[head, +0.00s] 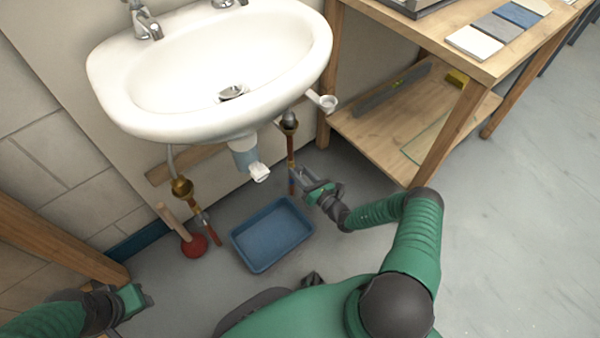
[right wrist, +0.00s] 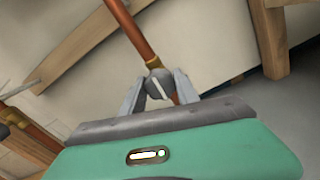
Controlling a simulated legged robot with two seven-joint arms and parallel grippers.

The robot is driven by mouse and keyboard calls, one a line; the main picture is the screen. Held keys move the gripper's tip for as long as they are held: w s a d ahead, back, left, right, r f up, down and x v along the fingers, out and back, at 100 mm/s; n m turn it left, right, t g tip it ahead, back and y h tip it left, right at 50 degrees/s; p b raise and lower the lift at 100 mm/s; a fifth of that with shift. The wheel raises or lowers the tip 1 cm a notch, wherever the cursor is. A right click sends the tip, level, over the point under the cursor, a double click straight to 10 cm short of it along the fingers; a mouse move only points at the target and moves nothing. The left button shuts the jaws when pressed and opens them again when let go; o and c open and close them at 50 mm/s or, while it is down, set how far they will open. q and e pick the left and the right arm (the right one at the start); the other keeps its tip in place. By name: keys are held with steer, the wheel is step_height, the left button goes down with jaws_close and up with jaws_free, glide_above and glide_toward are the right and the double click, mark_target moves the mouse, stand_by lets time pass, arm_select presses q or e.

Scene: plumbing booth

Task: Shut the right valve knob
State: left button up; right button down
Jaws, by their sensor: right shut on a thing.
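The right valve knob (right wrist: 157,83) is a small grey, rounded knob with a pale bar across it, on a copper pipe with a brass fitting. My right gripper (right wrist: 160,90) is shut on it, one grey finger on each side. In the head view my right gripper (head: 298,178) is at the lower part of the right copper pipe (head: 291,152), below the sink; its fingers hide the knob there. My left gripper (head: 138,298) is at lower left, far from the valve; its fingers are too small to judge.
The white sink (head: 215,75) is above, with a white drain pipe (head: 258,172) left of the gripper. A blue tray (head: 270,236) and red plunger (head: 194,246) are on the floor. A left valve (head: 181,187) is beyond. A wooden bench (head: 462,130) stands at right.

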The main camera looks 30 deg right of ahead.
steer(key=m, duration=0.3)
steer(key=shift+d+m, duration=0.15)
steer(key=shift+m, duration=0.25)
steer(key=m, duration=0.4)
steer(key=shift+f+m, duration=0.15)
steer(key=shift+m, duration=0.15)
steer(key=m, duration=0.4)
steer(key=shift+d+m, duration=0.15)
steer(key=shift+m, duration=0.15)
steer(key=shift+f+m+b, duration=0.1)
steer(key=shift+m+b, duration=0.55)
steer(key=shift+m, duration=1.55)
steer(key=shift+s, duration=0.1)
steer(key=c, duration=1)
jaws_free()
steer(key=shift+o, duration=0.5)
